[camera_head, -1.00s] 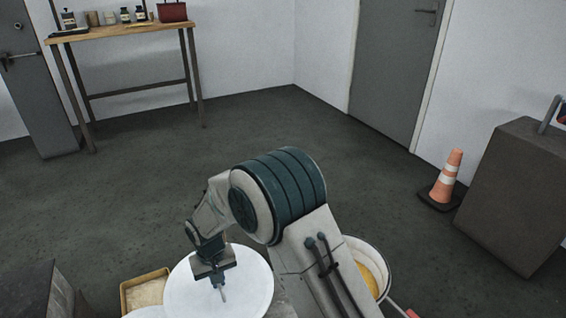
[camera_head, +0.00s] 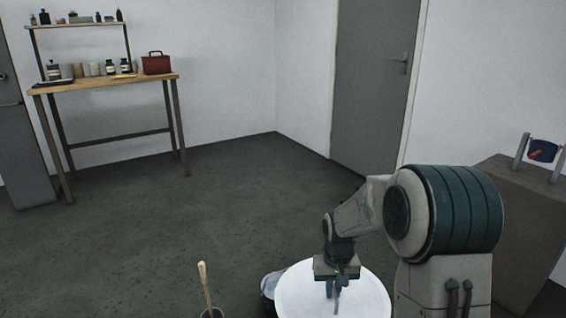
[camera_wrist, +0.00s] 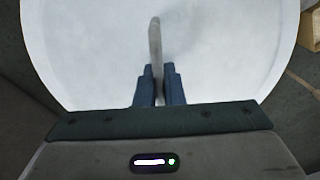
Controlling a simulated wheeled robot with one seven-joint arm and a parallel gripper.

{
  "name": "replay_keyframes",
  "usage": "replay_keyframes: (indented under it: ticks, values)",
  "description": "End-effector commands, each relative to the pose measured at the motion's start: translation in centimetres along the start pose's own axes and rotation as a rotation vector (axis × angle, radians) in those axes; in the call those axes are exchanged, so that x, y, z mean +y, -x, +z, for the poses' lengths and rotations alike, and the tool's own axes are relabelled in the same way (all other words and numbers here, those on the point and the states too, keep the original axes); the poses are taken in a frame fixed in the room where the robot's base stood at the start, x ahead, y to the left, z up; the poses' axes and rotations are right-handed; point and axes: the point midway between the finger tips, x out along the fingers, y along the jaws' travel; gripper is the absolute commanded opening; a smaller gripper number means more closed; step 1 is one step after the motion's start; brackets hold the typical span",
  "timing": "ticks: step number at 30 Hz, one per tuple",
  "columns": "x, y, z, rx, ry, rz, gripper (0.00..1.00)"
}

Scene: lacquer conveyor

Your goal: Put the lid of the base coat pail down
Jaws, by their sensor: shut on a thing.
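The lid is a large round white disc (camera_head: 298,293) low in the head view, and it fills most of the wrist view (camera_wrist: 95,60). A thin grey handle bar (camera_wrist: 155,35) stands out over its middle. My gripper (camera_head: 335,286) is above the lid, its blue fingers closed on this bar; they also show in the wrist view (camera_wrist: 158,88). The head view cuts off the lid's near edge, and I cannot tell what is beneath it. I cannot make out the base coat pail's opening in these views.
A wooden stick (camera_head: 205,284) stands in a dark container left of the lid. A pale rounded object (camera_head: 268,284) is partly hidden by the lid. A wooden bench (camera_head: 105,84) stands at the back left, and a grey cabinet (camera_head: 518,205) at the right. Open floor lies between.

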Motion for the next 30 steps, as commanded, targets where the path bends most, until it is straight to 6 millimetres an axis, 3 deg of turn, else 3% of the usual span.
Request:
replay_keyframes:
  ticks: [3,30]
  values:
    - [2.5,0.8,0.6,0.001,-0.037,0.002,0.00]
    - [1.7,12.8,1.4,-0.003,-0.026,-0.007,0.00]
